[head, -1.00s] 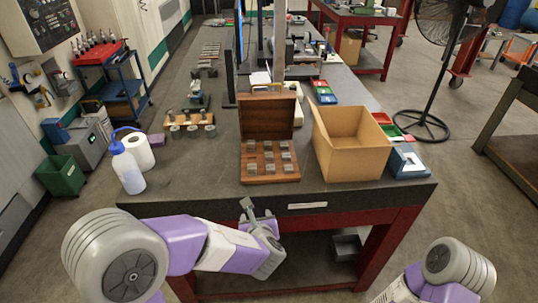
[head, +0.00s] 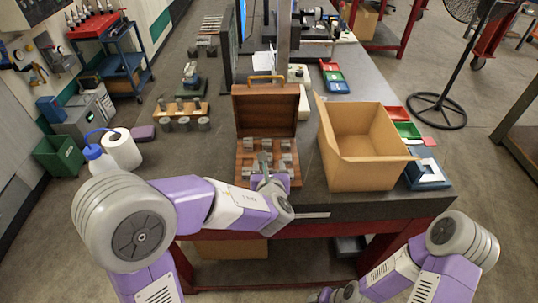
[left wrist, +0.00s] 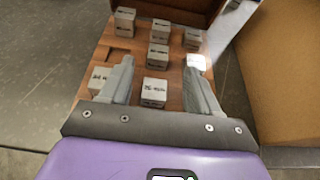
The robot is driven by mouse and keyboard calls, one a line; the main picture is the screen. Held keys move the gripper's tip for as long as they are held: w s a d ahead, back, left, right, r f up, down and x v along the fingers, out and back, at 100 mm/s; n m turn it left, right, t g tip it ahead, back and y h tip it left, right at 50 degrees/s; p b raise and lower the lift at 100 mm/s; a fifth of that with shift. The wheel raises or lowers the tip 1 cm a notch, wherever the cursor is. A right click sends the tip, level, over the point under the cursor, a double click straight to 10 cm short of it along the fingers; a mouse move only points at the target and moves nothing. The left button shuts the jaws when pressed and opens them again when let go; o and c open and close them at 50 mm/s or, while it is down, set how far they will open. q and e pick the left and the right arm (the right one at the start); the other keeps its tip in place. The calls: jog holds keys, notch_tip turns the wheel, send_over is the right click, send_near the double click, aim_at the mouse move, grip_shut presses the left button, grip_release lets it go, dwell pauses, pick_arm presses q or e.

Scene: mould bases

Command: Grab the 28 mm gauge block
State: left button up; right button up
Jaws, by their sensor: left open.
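The gauge blocks are small grey cubes in an open wooden case (head: 238,172) in the middle of the bench's front. My left gripper (head: 265,163) is over the front of the case, open and empty. In the left wrist view its fingers (left wrist: 162,68) stand apart. One labelled block (left wrist: 154,92) appears between them; whether they reach its height I cannot tell. Another block (left wrist: 157,57) sits behind it, and one (left wrist: 100,80) lies left of the left finger. The labels are too small to read surely, so I cannot tell the 28 mm block. My right gripper is partly visible (head: 338,294) at the bottom edge.
A cardboard box (head: 362,150) stands just right of the case. The raised case lid (head: 265,110) is behind the blocks. Small coloured trays (head: 408,130) lie right.

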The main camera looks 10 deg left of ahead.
aim_at(268, 166)
pick_arm(q)
jog(key=b+x, duration=0.1)
jog(key=x, duration=0.4)
jog(key=shift+w+a+f, duration=0.2)
jog(key=shift+w+f, duration=0.05)
jog(key=shift+f, duration=0.05)
grip_shut()
